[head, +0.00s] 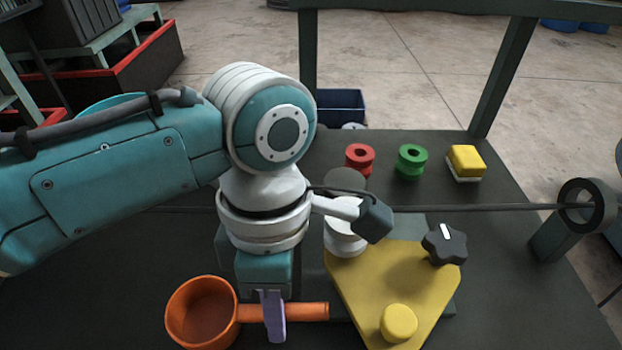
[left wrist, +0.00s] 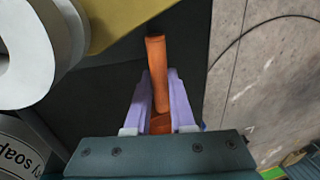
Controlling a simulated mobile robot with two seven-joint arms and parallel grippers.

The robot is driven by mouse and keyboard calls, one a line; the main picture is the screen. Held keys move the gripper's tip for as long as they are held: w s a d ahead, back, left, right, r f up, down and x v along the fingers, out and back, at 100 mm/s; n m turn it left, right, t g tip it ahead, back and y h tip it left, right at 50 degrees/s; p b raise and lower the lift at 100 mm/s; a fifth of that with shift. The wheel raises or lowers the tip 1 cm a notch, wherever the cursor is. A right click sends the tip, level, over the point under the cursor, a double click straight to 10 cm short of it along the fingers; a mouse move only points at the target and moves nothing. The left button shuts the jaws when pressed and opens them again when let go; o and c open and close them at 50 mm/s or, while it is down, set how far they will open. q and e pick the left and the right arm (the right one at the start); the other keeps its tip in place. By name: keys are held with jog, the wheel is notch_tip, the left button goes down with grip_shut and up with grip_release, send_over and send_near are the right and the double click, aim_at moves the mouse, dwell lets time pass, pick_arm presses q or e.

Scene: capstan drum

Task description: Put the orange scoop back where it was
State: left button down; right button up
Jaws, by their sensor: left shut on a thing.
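The orange scoop (head: 202,312) is at the bottom of the head view, left of the yellow plate, with its round cup at the left and its handle pointing right. My left gripper (head: 273,318) is shut on the scoop's handle. In the left wrist view the orange handle (left wrist: 157,75) runs out between the two purple fingers of my left gripper (left wrist: 156,105). The scoop's cup is hidden in that view. I cannot tell whether the scoop touches the dark tabletop. My right gripper is not in view.
A yellow plate (head: 375,290) with a black star knob (head: 444,243) lies right of the scoop. A white drum (head: 345,240) and a long dark rod (head: 490,208) stand behind. Red spool (head: 360,158), green spool (head: 411,161) and yellow block (head: 466,161) sit at the back.

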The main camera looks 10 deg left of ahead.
pick_arm(q)
jog(key=shift+f, duration=0.15)
jog(key=c, duration=0.8)
grip_release()
jog(key=shift+o, duration=0.2)
